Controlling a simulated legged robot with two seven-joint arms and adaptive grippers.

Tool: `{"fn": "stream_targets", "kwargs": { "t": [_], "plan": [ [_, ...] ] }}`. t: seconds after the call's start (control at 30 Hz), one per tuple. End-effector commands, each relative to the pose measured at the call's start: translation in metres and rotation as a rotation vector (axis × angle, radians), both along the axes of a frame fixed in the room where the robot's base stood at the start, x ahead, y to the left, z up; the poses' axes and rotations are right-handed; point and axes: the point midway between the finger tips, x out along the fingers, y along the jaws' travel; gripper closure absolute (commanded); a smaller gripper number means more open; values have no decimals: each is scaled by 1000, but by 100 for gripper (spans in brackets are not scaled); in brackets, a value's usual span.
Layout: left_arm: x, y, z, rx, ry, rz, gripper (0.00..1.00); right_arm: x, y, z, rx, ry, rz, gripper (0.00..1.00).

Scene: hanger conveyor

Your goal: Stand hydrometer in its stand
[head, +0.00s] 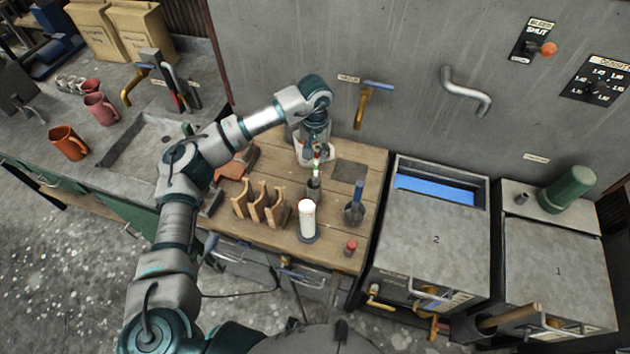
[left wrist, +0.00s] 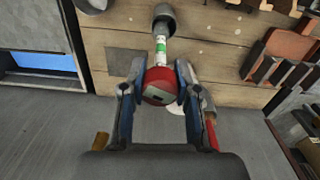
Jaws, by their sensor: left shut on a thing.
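The hydrometer (head: 317,160) has a red top and a slim white stem with a green band. It also shows in the left wrist view (left wrist: 160,47). My left gripper (head: 315,153) is shut on its red top, above the wooden bench. The hydrometer's lower end meets the mouth of a dark grey cup-shaped stand (head: 313,190), which shows at the top of the left wrist view (left wrist: 163,14). I cannot tell whether the lower end is inside the stand or just above it. My right gripper is not in view.
On the wooden bench (head: 334,262) are a white cylinder (head: 307,215), a wooden rack (head: 262,205), a dark cup with a blue-handled tool (head: 354,208) and a small red-topped item (head: 350,247). A grey wall with a blue-handled tap (head: 364,104) rises behind.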

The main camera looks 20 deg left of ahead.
Motion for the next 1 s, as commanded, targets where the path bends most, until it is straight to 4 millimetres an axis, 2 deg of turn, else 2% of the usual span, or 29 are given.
{"fn": "stream_targets", "kwargs": {
  "t": [0.1, 0.27, 0.5, 0.8, 0.83, 0.9, 0.93, 1.0],
  "plan": [
    [0, 3, -20, -2, 1, 2, 100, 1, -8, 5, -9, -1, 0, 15],
    [1, 5, -34, -3, 0, 3, 100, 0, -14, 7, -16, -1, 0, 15],
    [0, 3, -65, -2, 1, 2, 100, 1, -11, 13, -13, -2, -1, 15],
    [1, 1, -69, -1, -1, 2, 100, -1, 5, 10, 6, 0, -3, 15],
    [1, 1, -70, -1, 0, 2, 67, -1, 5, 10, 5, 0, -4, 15],
    [1, 2, -69, -1, 0, 2, 50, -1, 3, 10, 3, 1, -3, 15],
    [1, 2, -69, -1, 0, 2, 44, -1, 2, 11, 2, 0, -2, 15],
    [1, 3, -69, -2, 0, 2, 44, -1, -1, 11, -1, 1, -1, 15]
  ]
}}
